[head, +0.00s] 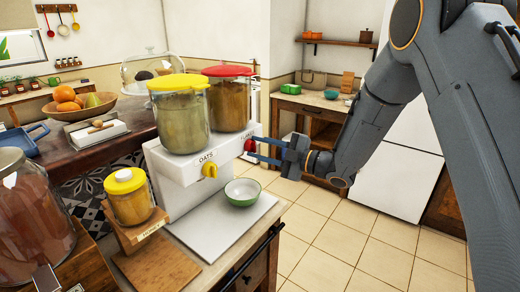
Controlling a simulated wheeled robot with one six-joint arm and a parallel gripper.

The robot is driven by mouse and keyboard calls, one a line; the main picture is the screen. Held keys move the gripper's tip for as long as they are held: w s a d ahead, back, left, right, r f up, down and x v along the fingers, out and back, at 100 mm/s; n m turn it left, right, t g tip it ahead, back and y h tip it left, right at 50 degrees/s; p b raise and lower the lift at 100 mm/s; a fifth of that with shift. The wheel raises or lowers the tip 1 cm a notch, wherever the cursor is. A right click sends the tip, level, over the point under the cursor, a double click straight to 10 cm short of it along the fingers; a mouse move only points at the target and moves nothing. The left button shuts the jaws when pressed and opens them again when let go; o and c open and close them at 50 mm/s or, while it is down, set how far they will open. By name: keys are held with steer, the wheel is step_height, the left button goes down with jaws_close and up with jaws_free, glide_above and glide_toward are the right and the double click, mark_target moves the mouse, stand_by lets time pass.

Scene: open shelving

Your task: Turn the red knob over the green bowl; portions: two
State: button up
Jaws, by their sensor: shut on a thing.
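The white dispenser (175,172) carries two clear canisters, one with a yellow lid (180,83) and one with a red lid (228,71). A yellow knob (209,170) sits on its front under the label OATS. The red knob (249,146) is to the right, under a partly hidden label. My gripper (260,152) reaches in from the right and is shut on the red knob. The green bowl (242,192), white inside and seemingly empty, stands on the white base tray (230,222), in front of the dispenser and below the knobs.
A small yellow-lidded jar (129,196) on a wooden stand and a large jar (32,215) are at the left. A fruit bowl (80,108), a blue pan (22,139) and a glass dome (152,68) stand behind. The tiled floor (345,225) at the right is clear.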

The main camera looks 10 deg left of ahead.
steer(key=shift+f, duration=0.1)
steer(key=shift+s+f+m+t+y+b, duration=0.15)
steer(key=shift+m+t+b, duration=0.3)
steer(key=shift+m, duration=2.7)
steer(key=shift+m+t+y+b, duration=0.1)
steer(key=shift+m+t+b, duration=0.4)
steer(key=shift+m, duration=2.7)
steer(key=shift+s+f+m+t+y+b, duration=0.15)
steer(key=shift+m+t+b, duration=0.3)
steer(key=shift+m, duration=2.7)
steer(key=shift+w+m, duration=0.1)
steer(key=shift+m, duration=0.2)
steer(key=o, duration=0.9)
steer(key=shift+o, duration=0.7)
steer(key=shift+r, duration=0.1)
